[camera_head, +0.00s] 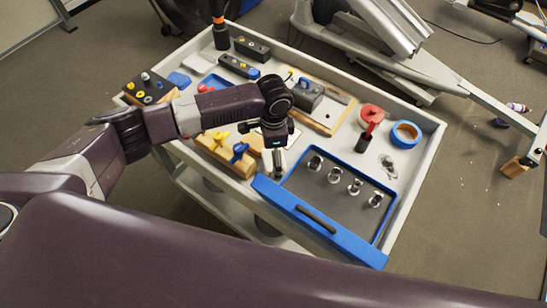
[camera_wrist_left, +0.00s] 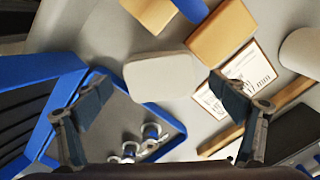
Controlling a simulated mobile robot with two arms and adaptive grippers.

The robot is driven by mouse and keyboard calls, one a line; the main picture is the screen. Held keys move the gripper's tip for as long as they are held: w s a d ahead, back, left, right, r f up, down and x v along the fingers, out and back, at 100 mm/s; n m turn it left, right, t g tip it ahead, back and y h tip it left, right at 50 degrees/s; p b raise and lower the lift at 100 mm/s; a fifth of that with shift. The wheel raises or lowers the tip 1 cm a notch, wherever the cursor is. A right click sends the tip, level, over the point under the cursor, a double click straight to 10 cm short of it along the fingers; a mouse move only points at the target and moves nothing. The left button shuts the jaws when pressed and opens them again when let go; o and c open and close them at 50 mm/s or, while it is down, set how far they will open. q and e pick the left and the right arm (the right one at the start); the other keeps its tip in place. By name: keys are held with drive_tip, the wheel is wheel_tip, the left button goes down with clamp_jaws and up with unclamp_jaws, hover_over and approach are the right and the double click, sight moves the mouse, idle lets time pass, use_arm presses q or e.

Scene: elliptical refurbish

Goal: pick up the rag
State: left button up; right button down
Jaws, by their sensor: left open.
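A pale grey, flat pad with rounded corners (camera_wrist_left: 162,76) lies between the fingertips of my left gripper (camera_wrist_left: 160,94) in the left wrist view, below them and apart from them. It looks like a folded rag, but I cannot be sure. My left gripper (camera_head: 276,143) is open and empty in the head view, pointing down over the cart next to the blue tray's corner. There the arm and gripper partly hide what lies under them. A folded white piece (camera_head: 198,62) and a small blue piece (camera_head: 178,80), both possibly cloth, lie at the cart's far left. My right gripper is out of view.
The grey cart (camera_head: 425,150) has raised rims. A blue-rimmed tray (camera_head: 315,215) with several metal fittings lies near the gripper. Wooden blocks with yellow and blue knobs (camera_head: 225,150), a red-handled tool (camera_head: 368,137) and a blue tape ring (camera_head: 406,134) stand around.

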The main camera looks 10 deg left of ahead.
use_arm(q)
drive_tip(key=shift+c, duration=0.3)
drive_tip(key=c, duration=1.1)
drive_tip(key=shift+c, duration=0.2)
wheel_tip(320, 180, up, 20)
drive_tip(key=b, duration=0.3)
drive_tip(key=o, duration=0.4)
drive_tip(key=c, duration=0.3)
drive_tip(key=shift+r, duration=0.15)
